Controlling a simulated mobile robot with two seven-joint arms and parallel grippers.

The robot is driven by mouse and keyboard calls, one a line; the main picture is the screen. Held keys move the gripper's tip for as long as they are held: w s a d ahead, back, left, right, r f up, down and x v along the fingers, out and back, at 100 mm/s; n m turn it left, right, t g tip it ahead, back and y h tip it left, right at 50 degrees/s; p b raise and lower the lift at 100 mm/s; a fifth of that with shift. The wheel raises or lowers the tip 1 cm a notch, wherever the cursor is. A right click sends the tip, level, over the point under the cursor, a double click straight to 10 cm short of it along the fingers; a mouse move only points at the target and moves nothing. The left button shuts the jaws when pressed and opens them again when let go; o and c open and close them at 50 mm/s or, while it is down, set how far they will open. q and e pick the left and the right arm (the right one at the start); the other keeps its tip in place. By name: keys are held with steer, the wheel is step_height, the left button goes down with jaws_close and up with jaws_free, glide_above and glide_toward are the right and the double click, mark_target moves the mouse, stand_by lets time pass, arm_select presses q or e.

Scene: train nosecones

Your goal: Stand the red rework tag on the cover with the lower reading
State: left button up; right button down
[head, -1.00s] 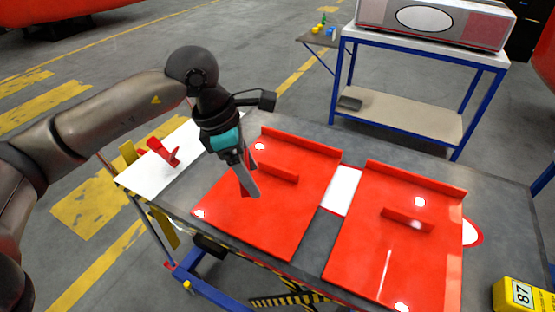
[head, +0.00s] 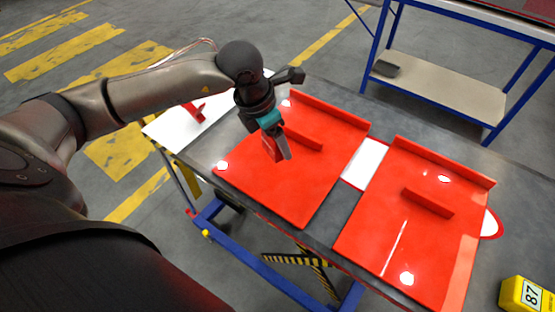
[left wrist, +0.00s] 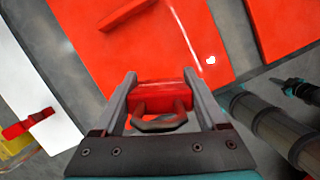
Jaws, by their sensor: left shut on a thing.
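My left gripper (head: 277,153) is shut on a red piece, apparently the rework tag (head: 268,150), above the left red cover (head: 315,174). In the left wrist view the red piece (left wrist: 160,97) sits between the fingers. The left cover has a raised rib (head: 305,139). The right red cover (head: 405,245) lies beside it with a similar rib (head: 428,202). A yellow display (head: 527,296) reading 87 stands at the right. A yellow object (left wrist: 14,146) shows at the left in the left wrist view; no reading is legible on it.
Another red piece (head: 194,112) stands on the white sheet (head: 160,128) at the table's left end. A white strip (head: 364,164) lies between the covers. A blue-framed bench (head: 440,85) stands behind.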

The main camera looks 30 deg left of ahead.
mark_target(268, 147)
arm_select(q)
step_height(268, 147, down, 8)
stand_by(0.5)
steer(key=shift+f, duration=0.2)
steer(key=o, duration=1.3)
steer(key=shift+r, duration=0.1)
steer(key=shift+r, duration=0.25)
steer(key=v, duration=1.1)
steer(key=shift+s+a+r, duration=0.1)
steer(key=shift+s+r, duration=0.05)
steer(key=shift+r, duration=0.25)
